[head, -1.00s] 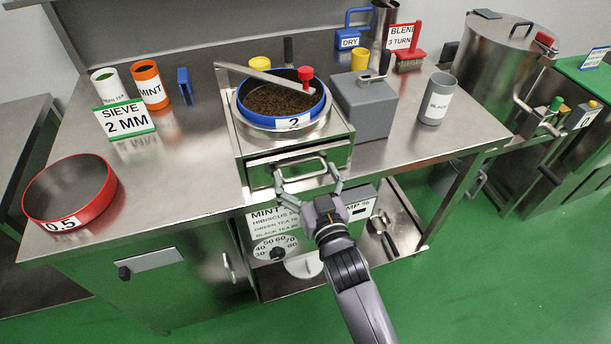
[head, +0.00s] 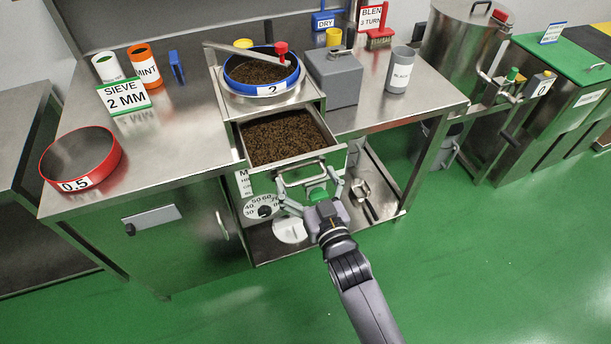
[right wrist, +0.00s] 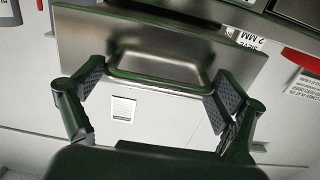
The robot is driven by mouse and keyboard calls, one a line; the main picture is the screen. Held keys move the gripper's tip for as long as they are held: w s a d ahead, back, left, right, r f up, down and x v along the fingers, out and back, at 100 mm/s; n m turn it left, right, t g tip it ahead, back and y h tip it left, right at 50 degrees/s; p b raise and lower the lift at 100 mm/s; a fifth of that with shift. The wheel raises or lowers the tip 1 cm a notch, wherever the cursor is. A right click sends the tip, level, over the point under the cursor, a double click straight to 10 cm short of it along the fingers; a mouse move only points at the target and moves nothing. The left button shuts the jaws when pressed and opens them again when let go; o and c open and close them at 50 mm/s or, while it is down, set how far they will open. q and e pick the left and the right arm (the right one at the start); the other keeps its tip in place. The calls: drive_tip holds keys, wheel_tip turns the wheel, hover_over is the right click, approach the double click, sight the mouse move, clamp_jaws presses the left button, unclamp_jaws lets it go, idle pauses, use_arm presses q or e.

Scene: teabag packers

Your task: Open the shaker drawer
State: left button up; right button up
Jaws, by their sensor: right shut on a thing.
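The shaker drawer (head: 288,138) stands pulled out below the blue-rimmed sieve (head: 262,72) marked 2, and dark loose tea fills it. Its bar handle (head: 301,171) runs across the drawer front. My right gripper (head: 312,188) is at the handle, its two fingers at either end of the bar and shut on it. In the right wrist view the handle (right wrist: 158,72) lies between the two finger pads, in front of the steel drawer front. My left gripper is not in view.
A red sieve (head: 80,160) marked 0.5 lies on the steel table at left. A grey box (head: 333,78) and a grey cup (head: 399,70) stand right of the shaker. Green floor (head: 470,250) is open at right. Dials and a lower shelf are below the drawer.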

drive_tip(key=o, duration=1.4)
drive_tip(key=shift+d+f, duration=0.1)
drive_tip(key=shift+f, duration=0.05)
drive_tip(key=shift+o, duration=0.2)
drive_tip(key=v, duration=1.2)
